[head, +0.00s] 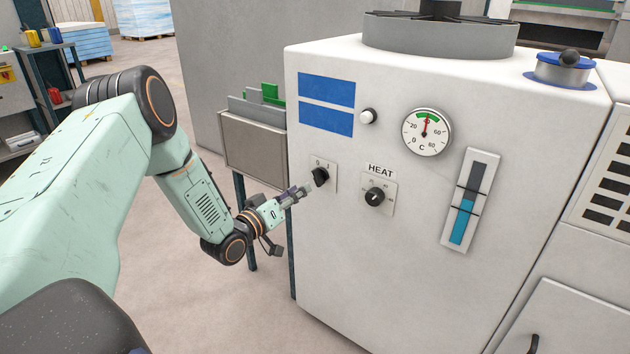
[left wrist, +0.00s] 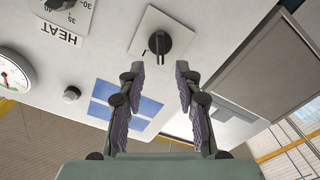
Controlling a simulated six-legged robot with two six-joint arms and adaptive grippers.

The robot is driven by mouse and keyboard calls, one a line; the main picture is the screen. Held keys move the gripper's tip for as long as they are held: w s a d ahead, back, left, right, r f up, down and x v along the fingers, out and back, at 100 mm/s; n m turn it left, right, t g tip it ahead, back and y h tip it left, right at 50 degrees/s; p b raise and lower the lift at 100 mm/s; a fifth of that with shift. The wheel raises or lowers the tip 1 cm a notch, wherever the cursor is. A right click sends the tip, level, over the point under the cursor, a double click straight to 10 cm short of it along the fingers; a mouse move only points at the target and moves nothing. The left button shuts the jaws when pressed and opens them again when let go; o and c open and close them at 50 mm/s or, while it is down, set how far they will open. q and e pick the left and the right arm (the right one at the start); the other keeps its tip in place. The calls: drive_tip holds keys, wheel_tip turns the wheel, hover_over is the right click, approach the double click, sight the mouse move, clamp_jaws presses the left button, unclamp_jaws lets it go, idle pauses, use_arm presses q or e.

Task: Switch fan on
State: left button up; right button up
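The fan switch (head: 320,176) is a black rotary knob on a pale square plate with small marks, on the front of the white cabinet (head: 400,265). It also shows in the left wrist view (left wrist: 160,43), near the top centre. My left gripper (head: 303,189) is just in front of the switch. In the left wrist view its two fingers (left wrist: 158,70) are apart, with nothing between them. The knob sits just beyond the fingertips and appears clear of them. A round grey fan housing (head: 440,36) sits on top of the cabinet. My right gripper is not in view.
A HEAT knob (head: 375,196) is right of the switch. Above are a white button (head: 368,116), blue labels (head: 326,104) and a temperature gauge (head: 426,132). A level indicator (head: 469,200) is further right. A grey bin (head: 252,142) on legs stands left of the cabinet.

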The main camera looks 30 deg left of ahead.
sight(314, 180)
use_arm(q)
drive_tip(key=w, duration=0.2)
drive_tip(key=w+b, duration=0.1)
drive_tip(key=w, duration=0.1)
drive_tip(key=w+b, duration=0.1)
drive_tip(key=w, duration=0.1)
drive_tip(key=shift+w+d+f, duration=0.1)
drive_tip(key=shift+d+f, duration=0.1)
drive_tip(key=shift+d, duration=0.05)
drive_tip(key=shift+w+r+b, duration=0.15)
drive_tip(key=shift+w+b, duration=0.25)
drive_tip(key=shift+w, duration=0.25)
drive_tip(key=shift+c, duration=0.3)
clamp_jaws()
